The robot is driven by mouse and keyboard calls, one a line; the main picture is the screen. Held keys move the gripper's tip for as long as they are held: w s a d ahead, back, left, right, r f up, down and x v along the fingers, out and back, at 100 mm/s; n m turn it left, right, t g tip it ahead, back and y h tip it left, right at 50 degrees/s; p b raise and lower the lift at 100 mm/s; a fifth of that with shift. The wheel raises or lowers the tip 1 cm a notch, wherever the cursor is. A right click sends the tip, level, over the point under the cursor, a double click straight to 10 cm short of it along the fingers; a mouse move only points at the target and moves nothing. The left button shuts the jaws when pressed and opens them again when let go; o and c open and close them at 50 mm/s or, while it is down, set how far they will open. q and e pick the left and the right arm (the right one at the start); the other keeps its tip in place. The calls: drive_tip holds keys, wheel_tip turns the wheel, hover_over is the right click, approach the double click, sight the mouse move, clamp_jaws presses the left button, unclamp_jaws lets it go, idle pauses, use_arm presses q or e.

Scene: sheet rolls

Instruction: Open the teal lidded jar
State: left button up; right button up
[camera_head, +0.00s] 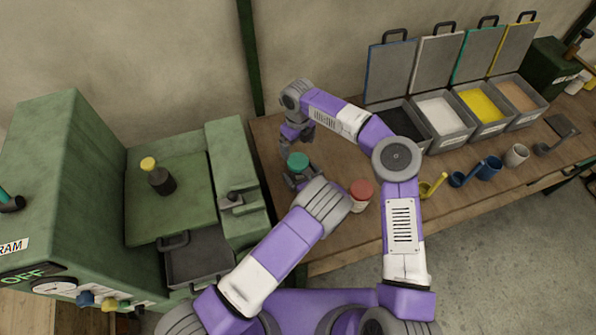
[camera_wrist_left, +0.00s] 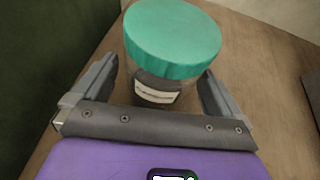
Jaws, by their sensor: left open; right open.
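The teal lidded jar (camera_head: 298,161) stands on the wooden bench with its lid on. In the left wrist view the jar (camera_wrist_left: 172,50) is upright, dark below the lid, with a white label. My left gripper (camera_head: 301,178) is open, with its fingers on either side of the jar's lower body; I cannot tell whether they touch it. My right gripper (camera_head: 297,141) is open and empty, just behind and above the jar, fingers pointing down. The jar's base is partly hidden by my left gripper.
A red-lidded jar (camera_head: 361,193) stands close to the right of my left wrist. A green machine (camera_head: 60,190) with a yellow-topped bottle (camera_head: 158,176) is on the left.

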use_arm(q)
drive_tip(key=shift+w+a+f, duration=0.2)
drive_tip(key=shift+w+f, duration=0.1)
drive_tip(key=shift+w, duration=0.2)
use_arm(e)
drive_tip(key=shift+w+f, duration=0.1)
drive_tip(key=shift+w, duration=0.05)
use_arm(q)
drive_tip(key=shift+w+a, duration=0.15)
drive_tip(key=shift+w, duration=0.1)
drive_tip(key=shift+c, duration=0.5)
